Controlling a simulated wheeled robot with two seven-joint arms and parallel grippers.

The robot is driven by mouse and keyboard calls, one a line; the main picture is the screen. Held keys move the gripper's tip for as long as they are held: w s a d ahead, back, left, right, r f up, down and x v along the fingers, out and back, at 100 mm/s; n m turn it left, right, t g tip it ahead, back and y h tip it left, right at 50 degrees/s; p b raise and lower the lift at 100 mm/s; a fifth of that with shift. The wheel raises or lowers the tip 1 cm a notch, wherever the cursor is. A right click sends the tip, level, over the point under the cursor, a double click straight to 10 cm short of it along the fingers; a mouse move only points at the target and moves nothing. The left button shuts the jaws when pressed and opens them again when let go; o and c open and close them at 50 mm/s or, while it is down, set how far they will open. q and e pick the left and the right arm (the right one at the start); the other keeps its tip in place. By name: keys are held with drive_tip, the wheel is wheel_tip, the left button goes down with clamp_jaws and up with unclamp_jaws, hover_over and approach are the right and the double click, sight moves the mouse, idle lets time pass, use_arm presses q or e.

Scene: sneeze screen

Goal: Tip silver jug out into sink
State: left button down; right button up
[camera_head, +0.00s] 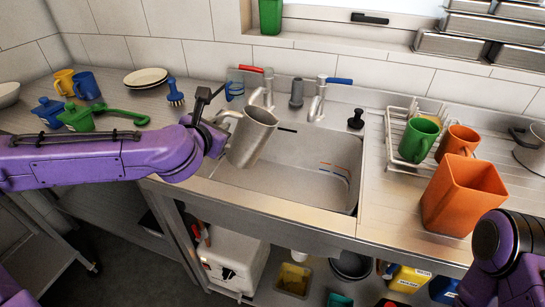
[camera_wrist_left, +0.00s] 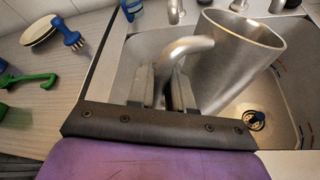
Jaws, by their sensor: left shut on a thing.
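The silver jug (camera_head: 252,138) is held by my left gripper (camera_head: 217,126) above the left part of the sink (camera_head: 283,188). The jug is tilted, its open mouth up and leaning to the right. In the left wrist view the gripper (camera_wrist_left: 168,88) is shut on the handle of the jug (camera_wrist_left: 237,62), and the sink drain (camera_wrist_left: 256,121) shows below right. No liquid is seen leaving the jug, and its contents are hidden. My right arm shows at the lower right of the head view, but its gripper is out of view.
Two taps, red-handled (camera_head: 267,88) and blue-handled (camera_head: 321,98), stand behind the sink. An orange container (camera_head: 461,196) and a dish rack (camera_head: 393,140) with mugs stand to the right.

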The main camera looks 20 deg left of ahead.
use_arm(q)
drive_tip(key=shift+d+r, duration=0.2)
drive_tip(key=b, duration=0.1)
drive_tip(key=n+t+b, duration=0.1)
drive_tip(key=b, duration=0.1)
drive_tip(key=shift+r+h, duration=0.25)
drive_tip(key=shift+h, duration=0.05)
drive_tip(key=shift+r+n+b, duration=0.3)
drive_tip(key=shift+n+b, duration=0.1)
drive_tip(key=shift+b, duration=0.1)
drive_tip(key=shift+d+r, duration=0.1)
drive_tip(key=shift+r, duration=0.25)
drive_tip(key=f+b, duration=0.1)
drive_tip(key=b, duration=0.1)
drive_tip(key=f+n+t+b, duration=0.1)
drive_tip(key=b, duration=0.1)
drive_tip(key=f+b, duration=0.1)
drive_tip(key=b, duration=0.1)
drive_tip(key=shift+w+d+h, duration=0.25)
drive_tip(key=shift+w+h, duration=0.05)
drive_tip(key=shift+n+t+b, duration=0.3)
drive_tip(key=shift+b, duration=0.15)
drive_tip(key=shift+d+r, duration=0.1)
drive_tip(key=shift+r, duration=0.15)
drive_tip(key=shift+r, duration=0.1)
